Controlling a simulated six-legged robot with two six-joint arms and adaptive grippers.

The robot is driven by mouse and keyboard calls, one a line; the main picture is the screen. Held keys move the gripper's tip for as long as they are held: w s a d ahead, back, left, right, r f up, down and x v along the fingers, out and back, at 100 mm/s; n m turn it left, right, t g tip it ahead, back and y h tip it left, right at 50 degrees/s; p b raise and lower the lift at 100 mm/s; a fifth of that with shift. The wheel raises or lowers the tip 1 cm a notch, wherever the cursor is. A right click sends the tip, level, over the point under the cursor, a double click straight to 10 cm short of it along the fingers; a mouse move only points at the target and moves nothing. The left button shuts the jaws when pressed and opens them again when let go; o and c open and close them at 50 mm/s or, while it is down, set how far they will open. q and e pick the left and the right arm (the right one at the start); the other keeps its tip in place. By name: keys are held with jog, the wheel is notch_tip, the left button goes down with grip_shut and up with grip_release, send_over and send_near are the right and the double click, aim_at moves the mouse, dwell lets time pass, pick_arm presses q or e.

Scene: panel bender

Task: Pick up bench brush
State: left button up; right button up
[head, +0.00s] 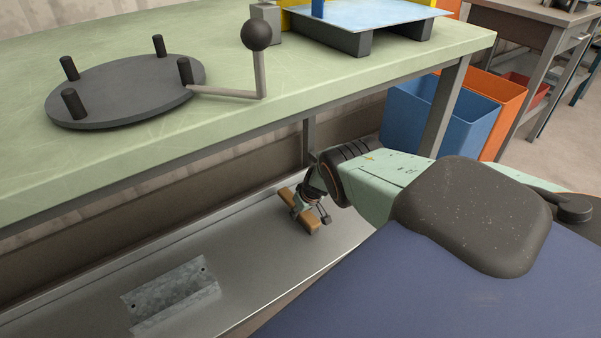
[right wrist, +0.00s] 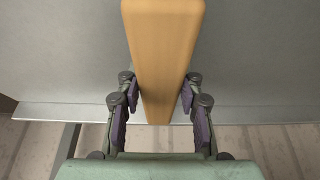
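The bench brush (head: 299,212) shows as a tan wooden bar over the metal shelf under the green bench. No bristles are visible. My right gripper (head: 310,206) is at the bar, and its fingers partly cover it in the head view. In the right wrist view the wooden bar (right wrist: 163,55) runs between the fingers of my right gripper (right wrist: 160,95). Whether the brush touches the shelf is hard to tell. My left gripper is not in view.
The metal shelf (head: 255,245) holds a galvanized bracket (head: 172,290) at left. The green bench top (head: 230,115) overhangs the shelf, carrying a dark round plate (head: 125,90) with pegs and a ball-ended crank (head: 257,35). Blue (head: 410,105) and orange (head: 508,100) bins stand behind my right arm.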

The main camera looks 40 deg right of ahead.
jog(key=c, duration=0.7)
jog(key=shift+o, duration=0.2)
jog(key=shift+r, duration=0.1)
